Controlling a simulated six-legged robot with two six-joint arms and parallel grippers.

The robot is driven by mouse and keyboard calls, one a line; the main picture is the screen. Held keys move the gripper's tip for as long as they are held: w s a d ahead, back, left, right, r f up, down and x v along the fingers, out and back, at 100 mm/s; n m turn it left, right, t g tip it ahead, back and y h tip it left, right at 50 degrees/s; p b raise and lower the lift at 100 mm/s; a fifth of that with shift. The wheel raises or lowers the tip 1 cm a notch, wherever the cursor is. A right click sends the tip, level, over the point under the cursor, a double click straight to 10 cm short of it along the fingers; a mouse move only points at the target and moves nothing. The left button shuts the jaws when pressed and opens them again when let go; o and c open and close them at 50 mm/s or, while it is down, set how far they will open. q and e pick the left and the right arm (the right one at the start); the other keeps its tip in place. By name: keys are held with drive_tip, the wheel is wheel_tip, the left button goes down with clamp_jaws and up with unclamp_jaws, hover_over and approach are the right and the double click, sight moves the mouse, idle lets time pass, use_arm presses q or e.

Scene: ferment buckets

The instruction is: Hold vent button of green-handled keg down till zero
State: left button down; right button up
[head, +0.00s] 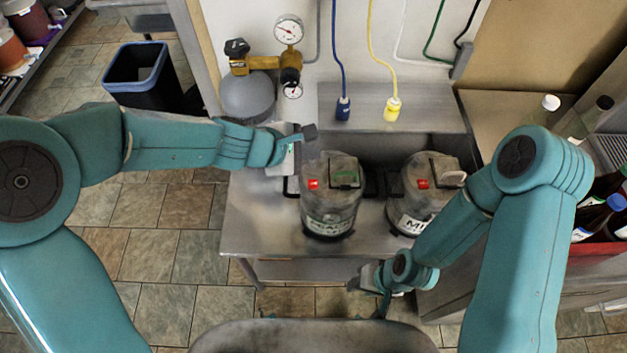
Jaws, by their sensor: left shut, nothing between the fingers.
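My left gripper (306,133) is shut and empty, above and behind the green-handled keg's top left, apart from the button. My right gripper (378,292) hangs low at the counter's front edge; its fingers are too small to read.
A gas cylinder (247,97) with a brass regulator and round gauges (288,30) stands behind left. Blue (343,108) and yellow (392,110) hose connectors hang behind the kegs. Bottles in a red crate (602,246) stand at right. The counter (254,222) left of the kegs is clear.

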use_arm(q)
drive_tip(key=b, duration=0.9)
approach(318, 181)
drive_tip(key=w+d+f, duration=0.1)
drive_tip(key=w+d, duration=0.1)
drive_tip(key=w+d+f, duration=0.1)
drive_tip(key=d, duration=0.1)
drive_tip(key=shift+f, duration=0.3)
drive_tip(key=shift+f, duration=0.1)
idle(0.9)
drive_tip(key=shift+f, duration=0.3)
drive_tip(key=shift+s+f+b, duration=0.1)
drive_tip(key=shift+f+b, duration=0.5)
drive_tip(key=shift+b, duration=0.25)
idle(3.9)
